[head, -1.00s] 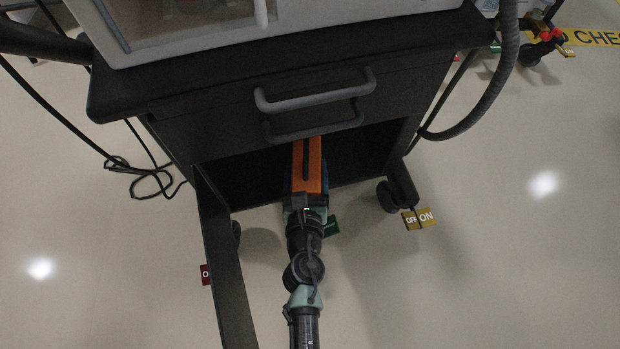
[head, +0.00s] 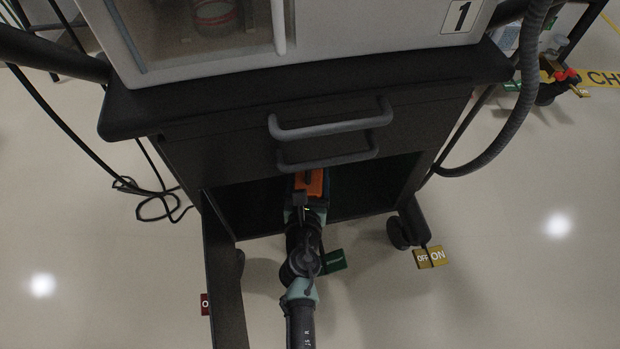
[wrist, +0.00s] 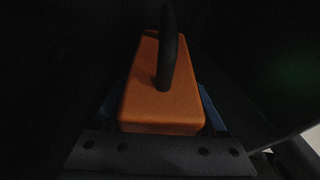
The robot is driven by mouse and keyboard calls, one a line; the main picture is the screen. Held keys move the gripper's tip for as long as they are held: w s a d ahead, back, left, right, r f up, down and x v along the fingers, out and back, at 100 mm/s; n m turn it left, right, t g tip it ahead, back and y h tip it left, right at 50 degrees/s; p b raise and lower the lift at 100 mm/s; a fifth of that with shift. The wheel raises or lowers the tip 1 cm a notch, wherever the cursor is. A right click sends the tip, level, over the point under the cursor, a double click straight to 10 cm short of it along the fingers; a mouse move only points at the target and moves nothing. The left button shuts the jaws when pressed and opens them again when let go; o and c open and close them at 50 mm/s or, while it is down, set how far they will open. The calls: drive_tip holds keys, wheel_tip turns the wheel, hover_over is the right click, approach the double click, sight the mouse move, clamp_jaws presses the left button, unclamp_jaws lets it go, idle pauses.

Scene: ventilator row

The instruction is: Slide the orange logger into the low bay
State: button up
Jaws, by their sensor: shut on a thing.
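The orange logger (head: 314,183) is partly inside the low bay (head: 257,200) of the dark cart, below the drawers. Its far part is hidden under the lower drawer. My gripper (head: 306,204) is shut on the logger at the bay's opening. In the wrist view the logger (wrist: 160,97) fills the middle, with a black handle (wrist: 168,55) on its top. Blue shows along both of its sides. The bay around it is very dark, so I cannot tell how far the back wall is or whether the logger touches the bay floor.
Two grey drawer handles (head: 330,121) stick out just above the bay. The cart's left leg (head: 222,270) and right caster (head: 401,231) flank my arm. Yellow OFF/ON tags (head: 430,257) hang at the right caster. Cables (head: 150,200) lie on the floor at left.

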idle(0.7)
drive_tip(key=o, duration=1.3)
drive_tip(key=shift+f, duration=0.1)
drive_tip(key=shift+s+f, duration=0.1)
drive_tip(key=p+v, duration=0.2)
drive_tip(key=v, duration=1)
drive_tip(key=shift+s+r, duration=0.25)
drive_tip(key=shift+s, duration=0.1)
